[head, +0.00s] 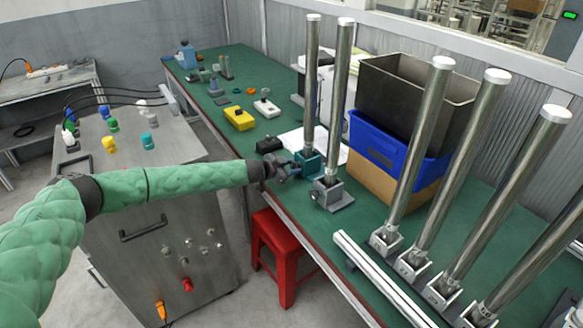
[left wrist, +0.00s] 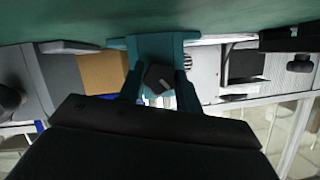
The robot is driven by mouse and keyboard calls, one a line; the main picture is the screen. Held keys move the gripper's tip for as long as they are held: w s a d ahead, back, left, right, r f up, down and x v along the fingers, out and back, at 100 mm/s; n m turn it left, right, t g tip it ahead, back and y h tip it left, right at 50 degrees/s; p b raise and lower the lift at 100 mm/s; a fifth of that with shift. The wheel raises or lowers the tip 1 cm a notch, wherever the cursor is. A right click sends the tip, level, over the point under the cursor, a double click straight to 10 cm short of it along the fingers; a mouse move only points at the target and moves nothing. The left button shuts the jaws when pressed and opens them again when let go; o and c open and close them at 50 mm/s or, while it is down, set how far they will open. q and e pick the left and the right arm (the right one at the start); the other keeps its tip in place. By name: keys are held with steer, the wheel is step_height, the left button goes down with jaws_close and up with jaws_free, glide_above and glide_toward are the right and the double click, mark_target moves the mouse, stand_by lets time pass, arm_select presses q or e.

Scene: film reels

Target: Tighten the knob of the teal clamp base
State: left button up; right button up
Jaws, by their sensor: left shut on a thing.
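The teal clamp base (head: 311,161) stands on the green workbench, with an upright metal post (head: 312,85) in it. My left gripper (head: 289,171) reaches it from the left and is shut at the side of the base. In the left wrist view the teal base (left wrist: 155,43) appears upside down, and its dark knob (left wrist: 159,79) lies between my fingertips (left wrist: 160,88). The gripper covers the knob in the head view, so its turn angle cannot be told. My right gripper is not in view.
A grey clamp base (head: 333,196) with its post stands close in front of the teal one. A blue crate (head: 370,140) is behind, and several posts stand at the right. A black box (head: 269,145) lies near the gripper. A red stool (head: 278,240) is below the bench edge.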

arm_select(q)
steer(key=shift+s+f+m+t, duration=0.1)
steer(key=shift+f+m+t, duration=0.1)
steer(key=shift+m+t, duration=0.15)
steer(key=shift+m+t+y+b, duration=0.35)
steer(key=shift+m+b, duration=0.1)
steer(key=shift+m, duration=0.2)
steer(key=shift+r+m, duration=0.1)
steer(key=shift+m, duration=0.2)
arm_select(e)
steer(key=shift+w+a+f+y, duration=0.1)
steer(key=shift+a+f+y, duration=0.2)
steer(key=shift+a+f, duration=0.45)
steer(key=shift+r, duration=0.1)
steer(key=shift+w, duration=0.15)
arm_select(q)
steer(key=o, duration=1)
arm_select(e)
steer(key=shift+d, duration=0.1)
arm_select(q)
steer(key=shift+s+a, duration=0.1)
